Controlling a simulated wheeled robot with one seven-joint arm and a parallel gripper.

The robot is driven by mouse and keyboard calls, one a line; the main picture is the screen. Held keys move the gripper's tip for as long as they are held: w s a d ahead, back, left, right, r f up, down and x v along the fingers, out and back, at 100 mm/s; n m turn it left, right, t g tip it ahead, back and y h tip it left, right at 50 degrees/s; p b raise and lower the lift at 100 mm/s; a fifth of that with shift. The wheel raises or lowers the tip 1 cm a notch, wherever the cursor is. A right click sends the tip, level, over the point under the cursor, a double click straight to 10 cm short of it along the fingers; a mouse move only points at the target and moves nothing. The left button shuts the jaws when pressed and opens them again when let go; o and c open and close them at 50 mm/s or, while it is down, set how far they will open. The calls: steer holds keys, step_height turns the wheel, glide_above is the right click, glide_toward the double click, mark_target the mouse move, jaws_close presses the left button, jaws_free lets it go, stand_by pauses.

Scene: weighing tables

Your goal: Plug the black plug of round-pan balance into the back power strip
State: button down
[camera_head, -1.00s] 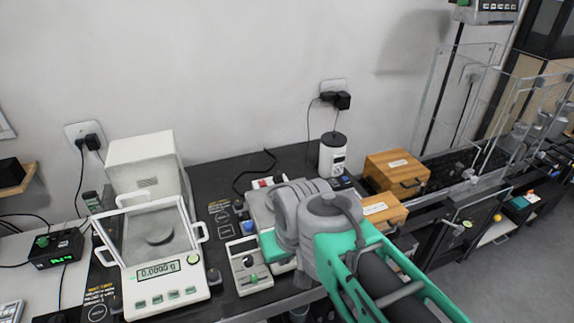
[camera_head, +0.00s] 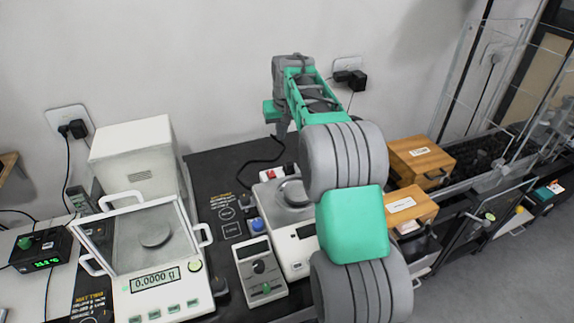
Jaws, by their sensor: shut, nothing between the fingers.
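A white balance (camera_head: 288,234) with a round metal pan (camera_head: 291,193) stands mid-bench, its right side hidden by my arm. My gripper (camera_head: 282,134) is at the end of the arm, near the wall behind this balance. It looks small and dark there, shut and empty. A black cable (camera_head: 246,173) curls on the dark bench below it. No loose plug is clearly visible at its end. A white piece with a red switch (camera_head: 272,174), possibly the back power strip, lies behind the balance, partly hidden.
A balance with a glass draft shield (camera_head: 165,285) and a white box (camera_head: 135,160) stand left. A small meter (camera_head: 258,270) stands in front. Wooden boxes (camera_head: 418,158) are right. Wall sockets with black plugs are at left (camera_head: 75,128) and behind my arm (camera_head: 356,80).

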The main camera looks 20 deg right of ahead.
mark_target(289, 167)
steer(key=w+d+f, duration=0.1)
steer(key=w+f, duration=0.1)
steer(key=f, duration=0.2)
steer(key=w+d+f+p, duration=0.1)
steer(key=w+f, duration=0.2)
steer(key=f, duration=0.2)
steer(key=w+d+f, duration=0.1)
steer(key=w+f, duration=0.1)
steer(key=f, duration=0.3)
steer(key=shift+w+d+f, duration=0.1)
steer(key=shift+w+d, duration=0.1)
steer(key=shift+d, duration=0.2)
steer(key=shift+s+a+p, duration=0.15)
steer(key=shift+s+p, duration=0.3)
steer(key=shift+s, duration=0.75)
steer(key=shift+s+a, duration=0.1)
steer(key=shift+s, duration=0.65)
steer(key=shift+f, duration=0.1)
steer(key=shift+f, duration=0.1)
